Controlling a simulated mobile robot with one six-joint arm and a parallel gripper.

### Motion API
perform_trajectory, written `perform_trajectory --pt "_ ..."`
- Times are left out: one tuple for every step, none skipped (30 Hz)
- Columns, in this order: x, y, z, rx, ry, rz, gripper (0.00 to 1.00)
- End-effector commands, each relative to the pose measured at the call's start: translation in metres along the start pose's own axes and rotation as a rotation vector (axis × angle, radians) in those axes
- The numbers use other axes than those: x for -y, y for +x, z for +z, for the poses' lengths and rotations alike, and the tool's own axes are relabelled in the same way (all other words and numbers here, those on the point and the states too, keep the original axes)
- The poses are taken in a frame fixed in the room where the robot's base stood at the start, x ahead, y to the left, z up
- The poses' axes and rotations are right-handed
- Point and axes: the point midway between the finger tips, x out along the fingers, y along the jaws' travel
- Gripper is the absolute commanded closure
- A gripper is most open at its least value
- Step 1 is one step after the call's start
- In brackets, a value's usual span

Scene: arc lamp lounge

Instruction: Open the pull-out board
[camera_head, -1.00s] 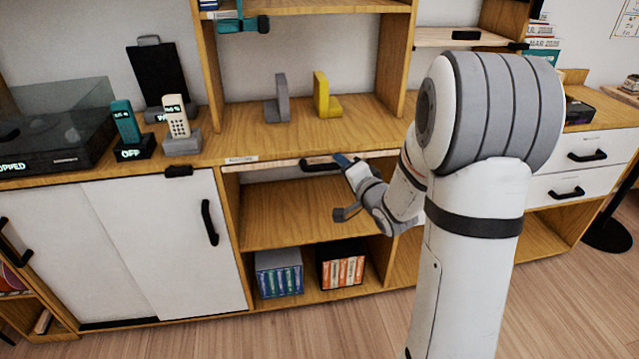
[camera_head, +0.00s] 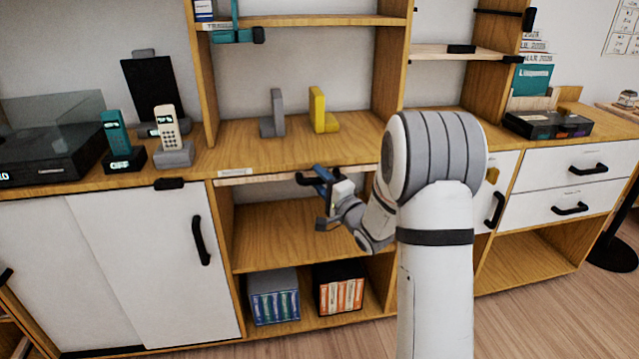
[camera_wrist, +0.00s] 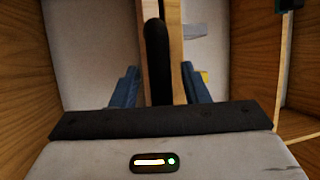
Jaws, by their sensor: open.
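The pull-out board (camera_head: 265,178) is a thin pale strip under the middle shelf top, and it looks pushed in. Its black bar handle (camera_head: 306,178) is partly covered by my gripper (camera_head: 318,198) in the head view. In the wrist view the board's edge (camera_wrist: 174,45) runs upright down the middle, with the dark handle (camera_wrist: 156,60) along its left side. My gripper (camera_wrist: 160,90) is open there, one blue finger on each side of the handle and board edge. Gaps show at both fingers. The handle's lower end is hidden behind the gripper body.
Grey (camera_head: 272,113) and yellow bookends (camera_head: 321,110) stand on the shelf above. Binder boxes (camera_head: 274,298) sit in the lower compartment. A white sliding door (camera_head: 150,260) is at the left, drawers (camera_head: 560,187) at the right. The compartment below the board is mostly empty.

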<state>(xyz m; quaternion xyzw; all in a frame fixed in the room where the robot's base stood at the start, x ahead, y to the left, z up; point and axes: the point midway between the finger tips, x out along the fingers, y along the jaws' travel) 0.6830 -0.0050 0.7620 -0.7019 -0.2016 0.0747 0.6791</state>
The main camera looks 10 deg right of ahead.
Motion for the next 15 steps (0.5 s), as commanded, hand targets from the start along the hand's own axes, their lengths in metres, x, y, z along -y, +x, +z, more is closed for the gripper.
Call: perform_trajectory --pt "-0.0001 0.0016 0.0002 0.000 0.000 0.000 0.59" --pt "0.0000 0.0020 0.0002 0.000 0.000 0.000 0.59" --pt "0.0001 0.0022 0.0002 0.000 0.000 0.000 0.59" --pt "0.0001 0.0022 0.0001 0.000 0.000 0.000 0.59" --pt "0.0002 0.0021 0.0000 0.000 0.000 0.000 0.59" --pt "0.0001 0.0020 0.0000 0.000 0.000 0.001 0.59" --pt "0.0002 0.0020 -0.0001 0.000 0.000 0.001 0.59" --pt "0.0002 0.0019 -0.0001 0.000 0.000 0.001 0.59" --pt "0.0002 0.0019 -0.0002 -0.001 0.000 0.001 0.62" --pt "0.0002 0.0018 -0.0003 -0.001 0.000 0.001 0.64" --pt "0.0002 0.0018 -0.0003 -0.001 -0.001 0.001 0.67" --pt "0.0002 0.0017 -0.0003 -0.001 -0.001 0.001 0.70" --pt "0.0002 0.0017 -0.0004 -0.001 -0.001 0.001 0.73" --pt "0.0002 0.0017 -0.0004 -0.001 -0.001 0.001 0.75" --pt "0.0002 0.0016 -0.0005 -0.001 -0.001 0.001 0.78"
